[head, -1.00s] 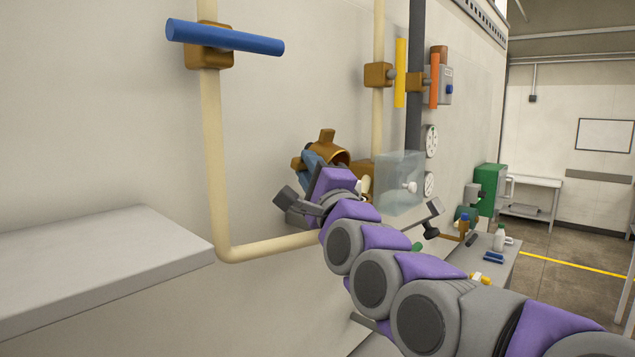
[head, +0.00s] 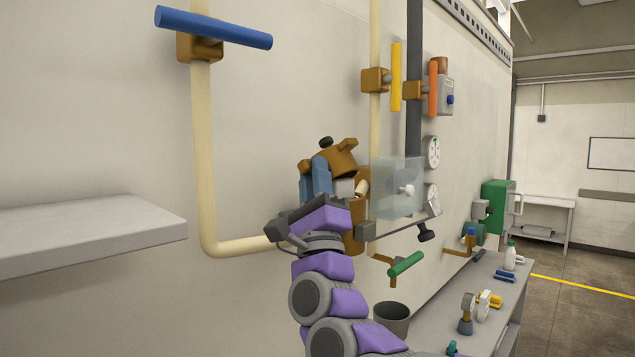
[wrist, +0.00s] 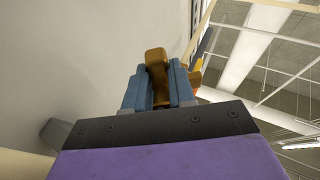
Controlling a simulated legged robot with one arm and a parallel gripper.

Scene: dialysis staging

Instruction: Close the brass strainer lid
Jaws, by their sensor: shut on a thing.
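The brass strainer lid (head: 338,160) is on the wall piping near the middle of the head view, tilted, with a stub at its upper right. The brass strainer body (head: 354,210) is below it, partly hidden by my arm. My gripper (head: 320,176) has blue fingers and is at the lid's left side. In the wrist view my gripper (wrist: 158,88) is shut on a brass part of the lid (wrist: 156,62), which sits between the fingers. The head view does not show clearly whether the lid meets the body's mouth.
A clear box (head: 394,190) stands just right of the strainer. A green-handled valve (head: 405,264) is below it, above a dark bucket (head: 392,317). A grey shelf (head: 85,240) juts out at left. A blue-handled valve (head: 213,27) is above. A bench with bottles (head: 510,257) is at right.

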